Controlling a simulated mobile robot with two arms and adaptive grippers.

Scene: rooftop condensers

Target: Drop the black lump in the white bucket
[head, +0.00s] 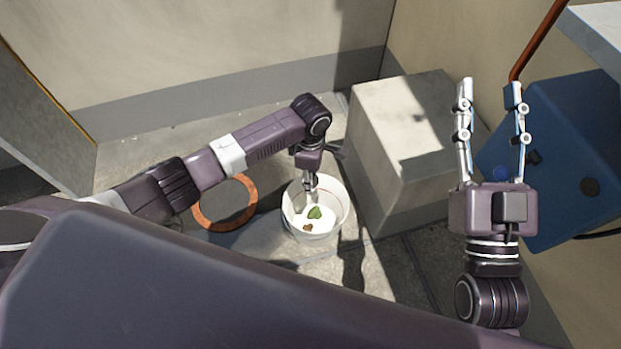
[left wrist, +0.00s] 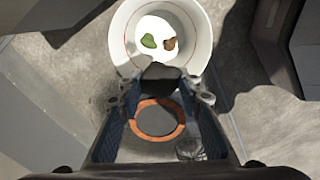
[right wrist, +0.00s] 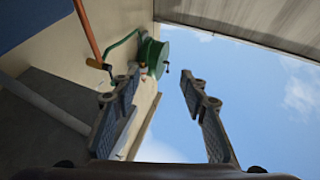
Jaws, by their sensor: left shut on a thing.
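My left gripper (head: 309,186) hangs over the white bucket (head: 310,235), pointing down. In the left wrist view its fingers are shut on the black lump (left wrist: 160,72), a dark, angular piece held between the tips. The bucket (left wrist: 201,50) lies beyond the lump in that view, with a green leaf-like piece (left wrist: 149,41) and a brown one (left wrist: 170,44) inside on its white bottom. The lump cannot be made out in the head view. My right gripper (head: 490,86) is raised at the right, fingers apart and empty.
An orange ring (head: 198,215) with a dark middle lies left of the bucket. A large pale block (head: 400,120) stands close to the bucket's right. A blue box (head: 570,150) is behind my right gripper. A green reel (right wrist: 155,58) shows in the right wrist view.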

